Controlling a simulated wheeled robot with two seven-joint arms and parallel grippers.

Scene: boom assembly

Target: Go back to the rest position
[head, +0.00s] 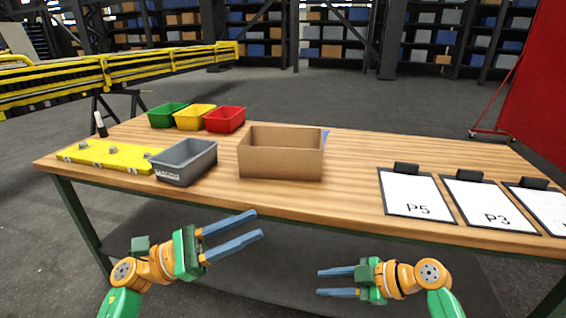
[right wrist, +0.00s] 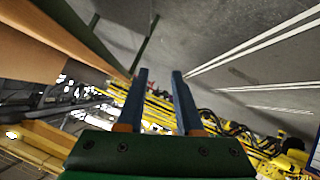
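My left gripper (head: 250,229) is in front of the table's front edge in the head view. Its two blue fingers are parted, with nothing between them. My right gripper (head: 320,283) is lower and further right, also in front of the table. Its blue fingers are parted and empty, and the right wrist view (right wrist: 160,73) shows the gap between them. Neither gripper touches anything.
The wooden table (head: 350,195) holds a cardboard box (head: 281,163), a grey bin (head: 185,163), green (head: 167,115), yellow (head: 194,118) and red bins (head: 225,120), a yellow plate (head: 108,157) and several clipboards (head: 417,194). A yellow conveyor (head: 110,72) stands behind left.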

